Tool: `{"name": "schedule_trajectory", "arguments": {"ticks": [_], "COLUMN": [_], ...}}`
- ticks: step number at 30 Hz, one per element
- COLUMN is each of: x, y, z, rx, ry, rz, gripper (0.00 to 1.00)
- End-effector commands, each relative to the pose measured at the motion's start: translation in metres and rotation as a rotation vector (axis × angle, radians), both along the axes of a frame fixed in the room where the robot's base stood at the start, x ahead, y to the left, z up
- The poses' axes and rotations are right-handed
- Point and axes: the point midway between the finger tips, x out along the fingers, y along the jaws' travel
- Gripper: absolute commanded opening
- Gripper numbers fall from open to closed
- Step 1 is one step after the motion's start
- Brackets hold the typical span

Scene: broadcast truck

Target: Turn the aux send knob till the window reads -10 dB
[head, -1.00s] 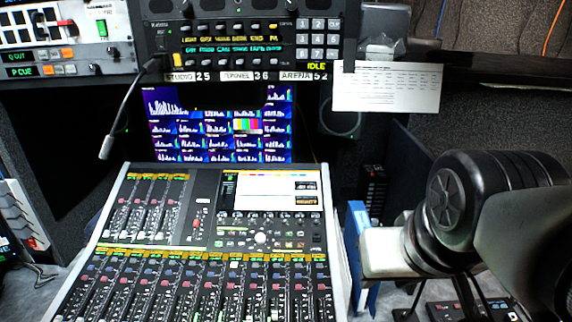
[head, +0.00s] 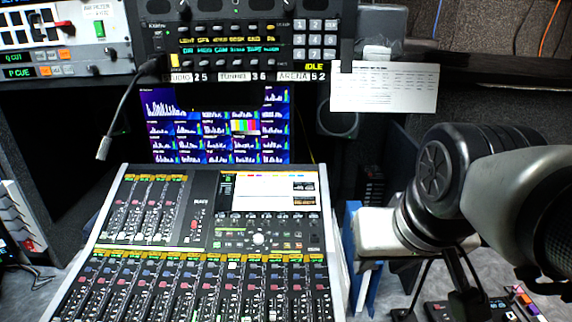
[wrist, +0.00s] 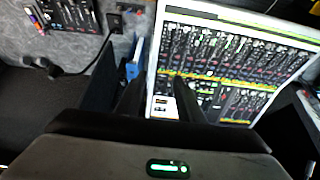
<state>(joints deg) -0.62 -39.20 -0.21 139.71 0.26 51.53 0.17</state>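The mixing console (head: 205,240) stands in the middle of the head view. A pale round knob (head: 259,239) sits below its screen and looks like the aux send knob, though I read no label. The console's bright screen (head: 265,190) has dark readout boxes (head: 303,193) at its right; their text is too small to read. My gripper is in the wrist view (wrist: 158,98), with two dark fingers apart and nothing seen between them but the scene beyond. Part of the console screen (wrist: 165,106) shows between them. My arm is right of the console, apart from the knob.
A monitor (head: 215,125) and an intercom panel (head: 240,45) stand behind the console. A gooseneck microphone (head: 105,147) hangs at left. A blue upright item (head: 354,255) stands close to the console's right side. A small button panel (head: 500,308) lies at lower right.

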Motion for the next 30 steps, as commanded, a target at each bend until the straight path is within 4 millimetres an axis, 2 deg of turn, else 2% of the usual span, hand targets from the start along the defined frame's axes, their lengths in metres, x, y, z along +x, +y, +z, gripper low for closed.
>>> {"name": "schedule_trajectory", "arguments": {"ticks": [5,6,11,14,17,18,21,25,27,30], "x": [0.078,0.1,0.189,0.244,0.298,0.318,0.362,0.402,0.415,0.426], "y": [0.013,0.017,0.037,0.052,0.07,0.078,0.098,0.119,0.127,0.135], "z": [0.016,0.017,0.01,-0.007,-0.034,-0.048,-0.084,-0.127,-0.144,-0.158], "rx": [0.025,0.031,0.048,0.054,0.056,0.056,0.056,0.052,0.051,0.05], "ry": [0.026,0.03,0.049,0.061,0.072,0.076,0.085,0.094,0.096,0.097], "rz": [0.016,0.019,0.032,0.039,0.048,0.052,0.063,0.075,0.081,0.085], "gripper": [0.34,0.34,0.34,0.34,0.34,0.34,0.34,0.34,0.34,0.34]}}
